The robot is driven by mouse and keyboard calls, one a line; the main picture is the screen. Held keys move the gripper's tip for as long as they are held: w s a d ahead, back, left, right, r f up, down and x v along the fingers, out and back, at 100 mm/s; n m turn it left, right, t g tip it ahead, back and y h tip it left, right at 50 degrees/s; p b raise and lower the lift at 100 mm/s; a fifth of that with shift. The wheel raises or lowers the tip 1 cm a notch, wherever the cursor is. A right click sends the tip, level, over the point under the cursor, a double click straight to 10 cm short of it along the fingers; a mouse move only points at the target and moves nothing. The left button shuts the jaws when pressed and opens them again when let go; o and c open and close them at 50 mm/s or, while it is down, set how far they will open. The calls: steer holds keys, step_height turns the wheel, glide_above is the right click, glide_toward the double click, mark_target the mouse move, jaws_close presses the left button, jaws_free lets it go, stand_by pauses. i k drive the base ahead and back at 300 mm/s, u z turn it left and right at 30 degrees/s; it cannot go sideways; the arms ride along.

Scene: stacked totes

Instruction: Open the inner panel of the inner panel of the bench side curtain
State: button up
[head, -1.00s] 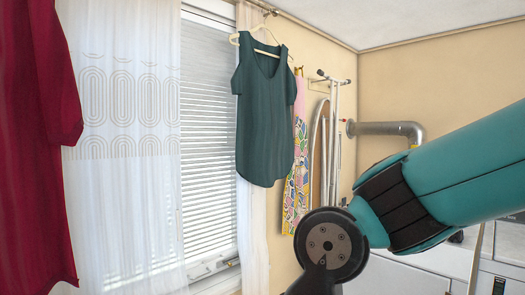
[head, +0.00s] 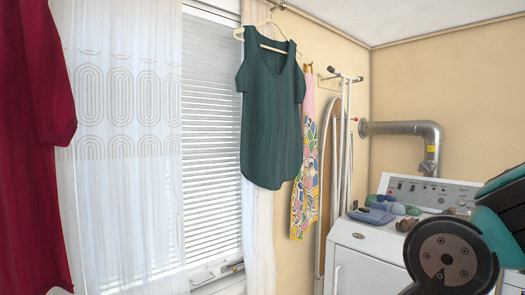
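A sheer white curtain panel (head: 120,190) with a band of beige oval outlines hangs at the left of the window. A second, plain off-white panel (head: 259,235) hangs at the window's right edge, partly hidden behind a dark green top. White blinds (head: 210,140) show between the two panels. I cannot tell from this view which one is the bench side curtain, and no bench shows. My gripper is out of view; only part of my arm shows at the lower right, apart from both panels in the picture.
The dark green top (head: 270,125) hangs before the right panel, and a red garment (head: 30,140) at the left edge. A patterned cloth (head: 304,190) and an ironing board (head: 328,190) are along the wall. A white washer (head: 362,255) with folded items stands at right.

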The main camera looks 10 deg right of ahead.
mark_target(159, 28)
steer(key=z, duration=0.25)
steer(key=k, duration=0.35)
steer(key=u, duration=1)
steer(key=i, duration=1.05)
steer(key=z, duration=0.35)
